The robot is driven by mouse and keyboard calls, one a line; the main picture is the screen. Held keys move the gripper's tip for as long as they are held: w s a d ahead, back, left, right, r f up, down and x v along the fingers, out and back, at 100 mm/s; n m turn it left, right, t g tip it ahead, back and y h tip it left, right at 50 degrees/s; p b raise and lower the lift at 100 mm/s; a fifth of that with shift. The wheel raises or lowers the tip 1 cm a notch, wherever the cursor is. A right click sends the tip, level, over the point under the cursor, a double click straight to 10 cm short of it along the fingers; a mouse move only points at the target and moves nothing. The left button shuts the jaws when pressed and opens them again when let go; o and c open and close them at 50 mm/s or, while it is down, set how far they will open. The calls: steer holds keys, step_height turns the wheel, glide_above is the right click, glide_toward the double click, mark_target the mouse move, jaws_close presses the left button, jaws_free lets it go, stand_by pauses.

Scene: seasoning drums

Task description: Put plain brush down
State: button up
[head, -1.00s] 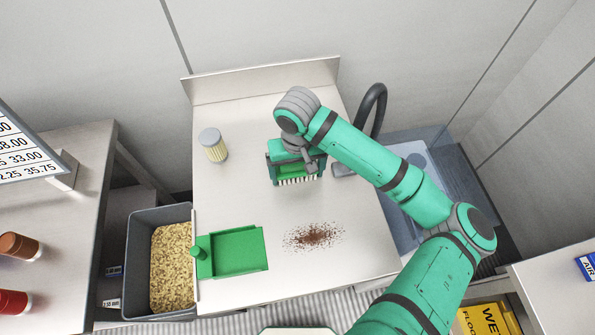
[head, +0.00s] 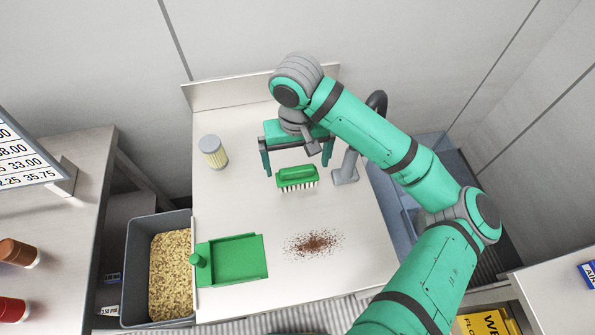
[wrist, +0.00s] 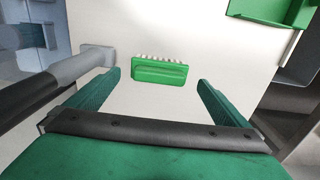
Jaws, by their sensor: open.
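The plain brush (head: 297,178) is green with pale bristles. It rests on the white worktop in the head view, bristles toward the front. It also shows in the wrist view (wrist: 160,71), ahead of the fingertips and between their lines. My gripper (head: 297,170) is open and empty, raised above and behind the brush, with a finger to each side. In the wrist view my gripper (wrist: 160,80) shows its two green fingers wide apart, touching nothing.
A brown spice pile (head: 313,243) lies in front of the brush. A green dustpan (head: 238,259) is at front left, beside a grey bin (head: 132,262) of crumbs. A jar (head: 213,152) stands at left. A grey hose nozzle (head: 346,171) is close at right.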

steer(key=shift+r, duration=1.75)
steer(key=shift+s, duration=0.15)
